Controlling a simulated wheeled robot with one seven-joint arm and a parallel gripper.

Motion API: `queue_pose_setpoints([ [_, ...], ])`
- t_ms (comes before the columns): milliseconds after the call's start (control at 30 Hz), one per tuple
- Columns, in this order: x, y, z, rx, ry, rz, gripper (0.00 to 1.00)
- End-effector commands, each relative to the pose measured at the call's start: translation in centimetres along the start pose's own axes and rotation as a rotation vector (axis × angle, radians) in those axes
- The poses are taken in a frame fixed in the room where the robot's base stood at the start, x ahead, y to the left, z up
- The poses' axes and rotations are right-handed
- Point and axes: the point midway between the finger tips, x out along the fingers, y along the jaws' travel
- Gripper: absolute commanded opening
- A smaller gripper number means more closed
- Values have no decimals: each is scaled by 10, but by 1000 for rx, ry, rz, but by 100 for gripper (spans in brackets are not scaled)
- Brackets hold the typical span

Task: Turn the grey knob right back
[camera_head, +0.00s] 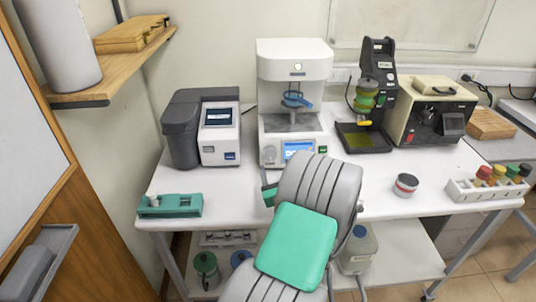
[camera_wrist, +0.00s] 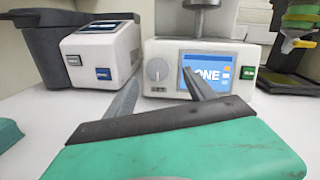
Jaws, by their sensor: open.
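The grey knob (camera_wrist: 157,69) is round and sits on the lower front panel of the white testing machine (camera_wrist: 150,48), left of its blue screen (camera_wrist: 207,72). The knob also shows small in the head view (camera_head: 269,153). My gripper (camera_wrist: 161,76) is open and empty, pointing at the panel. In the wrist view its left finger lies just left of and below the knob, and its right finger crosses the screen. The knob appears between the fingertips. I cannot tell the remaining distance, and no contact shows. In the head view my arm hides most of the gripper.
A grey and white instrument (camera_head: 220,132) stands to the left and a black stand (camera_head: 378,90) to the right. A green switch (camera_wrist: 248,73) is right of the screen. A teal rack (camera_head: 170,205) is front left; a round tub (camera_head: 405,184) is front right.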

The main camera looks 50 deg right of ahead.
Motion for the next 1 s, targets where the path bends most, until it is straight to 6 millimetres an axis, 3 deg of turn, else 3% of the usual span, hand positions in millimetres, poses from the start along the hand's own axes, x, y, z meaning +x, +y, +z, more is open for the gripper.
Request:
queue_pose_setpoints([
  [100, 25, 3, 5, -3, -2, 8, 63],
  [300, 54, 4, 3, -5, -1, 8, 63],
  [600, 58, 4, 2, -6, -2, 8, 63],
  [1000, 58, 4, 2, -7, -1, 8, 30],
])
